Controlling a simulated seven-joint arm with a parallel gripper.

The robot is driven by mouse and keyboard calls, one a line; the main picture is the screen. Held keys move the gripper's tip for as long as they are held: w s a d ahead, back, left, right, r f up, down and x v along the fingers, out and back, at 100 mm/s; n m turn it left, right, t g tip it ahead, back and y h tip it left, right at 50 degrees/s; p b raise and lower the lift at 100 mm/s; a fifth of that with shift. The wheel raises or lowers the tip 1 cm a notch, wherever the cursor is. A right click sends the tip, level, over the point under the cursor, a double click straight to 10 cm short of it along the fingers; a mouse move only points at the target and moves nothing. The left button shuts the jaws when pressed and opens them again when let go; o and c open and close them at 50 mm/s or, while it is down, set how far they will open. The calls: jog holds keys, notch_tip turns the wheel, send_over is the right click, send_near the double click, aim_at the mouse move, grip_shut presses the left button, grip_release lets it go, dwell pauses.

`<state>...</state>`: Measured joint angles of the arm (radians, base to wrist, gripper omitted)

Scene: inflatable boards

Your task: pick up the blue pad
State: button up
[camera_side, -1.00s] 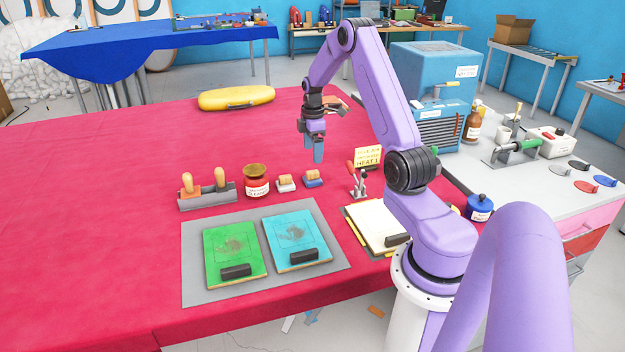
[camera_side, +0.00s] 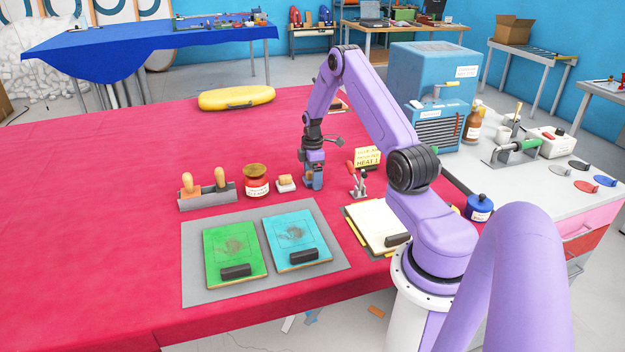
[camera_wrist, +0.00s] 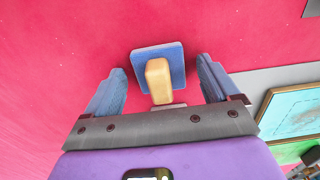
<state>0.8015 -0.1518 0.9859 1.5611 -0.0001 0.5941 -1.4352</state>
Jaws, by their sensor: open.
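The blue pad (camera_wrist: 158,72), a flat blue square with a tan block handle on top, lies on the red table. In the wrist view it sits between the two fingers of my gripper (camera_wrist: 163,74), with a visible gap on each side. In the side view my gripper (camera_side: 313,183) is low over the pad's place, and its fingers largely hide the pad. My gripper is open and holds nothing.
A white pad with a tan handle (camera_side: 286,184) stands just left of my gripper, with a labelled jar (camera_side: 256,181) beyond it. A toggle clamp (camera_side: 358,182) is close on the right. A grey mat (camera_side: 195,268) with green and blue boards lies in front.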

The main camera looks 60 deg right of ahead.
jog(key=c, duration=1.1)
jog(key=shift+c, duration=0.2)
jog(key=shift+r, duration=0.8)
jog(key=s+a+r, duration=0.9)
jog(key=s+r, duration=0.2)
jog(key=shift+r, duration=0.2)
jog(key=shift+d, duration=0.1)
